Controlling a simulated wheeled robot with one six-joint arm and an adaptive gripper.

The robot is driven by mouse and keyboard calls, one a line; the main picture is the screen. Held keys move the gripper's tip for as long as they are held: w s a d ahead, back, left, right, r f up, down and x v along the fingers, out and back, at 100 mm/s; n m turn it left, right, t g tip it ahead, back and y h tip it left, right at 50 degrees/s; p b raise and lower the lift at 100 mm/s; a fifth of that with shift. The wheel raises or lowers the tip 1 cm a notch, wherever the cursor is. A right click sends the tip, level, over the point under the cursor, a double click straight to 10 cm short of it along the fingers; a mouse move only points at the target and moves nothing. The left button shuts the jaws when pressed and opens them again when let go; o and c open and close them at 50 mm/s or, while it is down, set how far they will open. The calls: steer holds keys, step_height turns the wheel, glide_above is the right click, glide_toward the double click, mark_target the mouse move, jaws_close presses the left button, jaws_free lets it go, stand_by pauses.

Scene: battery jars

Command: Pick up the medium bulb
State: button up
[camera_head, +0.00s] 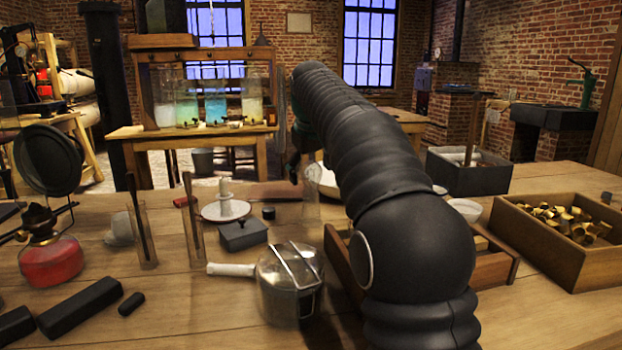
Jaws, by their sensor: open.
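I cannot pick out the medium bulb with certainty. A faint clear glass piece (312,198) stands on the table beside my arm, and I cannot tell whether it is a bulb. My black arm reaches up and away over the table. My gripper (294,172) shows only as a small dark part at the far end, left of the arm, pointing down above the table. It is open. Its fingertips are small and partly hidden, with nothing visibly held. My arm hides the middle of the far table.
A wooden tray (497,272) lies partly behind my arm. A brass-filled crate (549,243) is at right. A red burner (51,262) and black blocks (80,306) are at left.

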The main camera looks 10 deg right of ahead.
steer(key=shift+w+f, duration=0.15)
steer(key=shift+f, duration=0.1)
steer(key=c, duration=1.1)
steer(key=shift+o, duration=0.2)
steer(key=shift+r, duration=0.1)
